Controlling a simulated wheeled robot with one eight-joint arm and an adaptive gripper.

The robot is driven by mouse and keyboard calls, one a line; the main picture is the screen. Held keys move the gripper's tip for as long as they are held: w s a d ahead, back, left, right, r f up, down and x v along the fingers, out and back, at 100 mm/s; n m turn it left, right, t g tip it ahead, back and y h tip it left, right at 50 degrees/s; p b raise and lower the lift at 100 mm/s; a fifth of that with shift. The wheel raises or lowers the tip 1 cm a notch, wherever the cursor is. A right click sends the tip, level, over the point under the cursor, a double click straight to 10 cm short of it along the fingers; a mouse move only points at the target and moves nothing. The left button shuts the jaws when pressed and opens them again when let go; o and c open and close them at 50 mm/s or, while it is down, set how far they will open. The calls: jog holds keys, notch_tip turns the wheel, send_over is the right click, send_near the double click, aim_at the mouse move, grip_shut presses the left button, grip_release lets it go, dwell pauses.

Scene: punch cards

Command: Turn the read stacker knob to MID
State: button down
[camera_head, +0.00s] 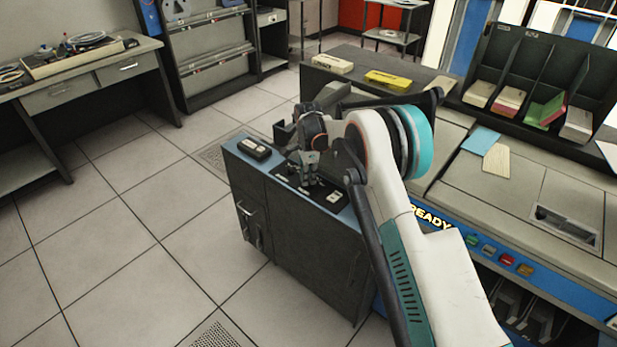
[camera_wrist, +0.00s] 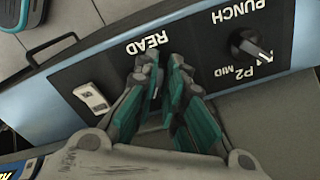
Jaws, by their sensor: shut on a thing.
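My gripper (camera_wrist: 163,78) points down at the black control panel (camera_wrist: 210,75) and is closed at the spot below the white word READ (camera_wrist: 147,44). The read stacker knob there is hidden between and behind the fingers, so its pointer cannot be read. In the head view my gripper (camera_head: 309,172) is over the top of the dark cabinet (camera_head: 300,235). The punch knob (camera_wrist: 250,46), black with a pointer, stands free at the right, with P2 and MID labels beside it.
A white rocker switch (camera_wrist: 92,97) sits on the panel left of my fingers. A dark box with a white label (camera_head: 254,148) lies at the cabinet's left end. The grey card machine (camera_head: 520,190) with a READY sign (camera_head: 432,217) stands right. Open floor lies left.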

jog(key=shift+w+m, duration=0.1)
jog(key=shift+m, duration=0.8)
jog(key=c, duration=1.7)
grip_release()
notch_tip(320, 180, up, 12)
jog(key=shift+r, duration=0.1)
